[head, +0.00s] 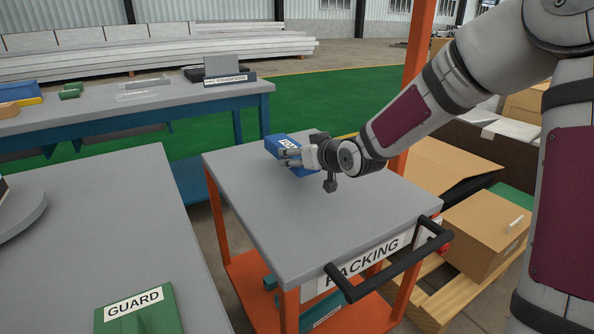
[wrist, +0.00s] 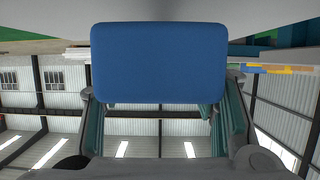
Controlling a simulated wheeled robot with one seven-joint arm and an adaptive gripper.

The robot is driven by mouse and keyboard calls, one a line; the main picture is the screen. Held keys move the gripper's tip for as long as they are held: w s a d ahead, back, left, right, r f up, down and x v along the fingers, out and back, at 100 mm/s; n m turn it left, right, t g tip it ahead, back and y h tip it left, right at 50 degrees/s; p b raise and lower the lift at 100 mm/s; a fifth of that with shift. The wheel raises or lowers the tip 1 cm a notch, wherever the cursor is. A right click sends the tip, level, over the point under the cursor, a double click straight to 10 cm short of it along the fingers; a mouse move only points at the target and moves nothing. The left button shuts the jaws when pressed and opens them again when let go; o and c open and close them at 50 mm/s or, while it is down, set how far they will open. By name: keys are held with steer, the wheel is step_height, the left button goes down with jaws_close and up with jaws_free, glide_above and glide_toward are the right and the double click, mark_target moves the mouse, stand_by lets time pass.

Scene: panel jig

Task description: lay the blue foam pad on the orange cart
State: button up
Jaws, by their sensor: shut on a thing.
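The blue foam pad (head: 283,146) is held over the far part of the cart's grey top in the head view. It carries a white label, and it fills the upper middle of the wrist view (wrist: 159,62). My gripper (head: 292,156) is shut on the pad. The orange cart (head: 318,222) has a grey top, orange legs, a black handle and a PACKING sign. I cannot tell whether the pad touches the top or hangs just above it. The fingertips are partly hidden behind the pad in the wrist view.
The cart top is otherwise clear. A grey table (head: 110,225) with a green GUARD box (head: 140,312) is at the left. A blue-framed bench (head: 130,112) with small items stands behind. Cardboard boxes (head: 485,232) on a pallet are right of the cart.

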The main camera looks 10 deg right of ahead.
steer(key=shift+w+a, duration=0.2)
steer(key=shift+w, duration=0.3)
steer(key=shift+f+b, duration=1.2)
steer(key=shift+f, duration=0.6)
steer(key=shift+f, duration=0.15)
steer(key=o, duration=1.1)
steer(key=shift+o, duration=0.2)
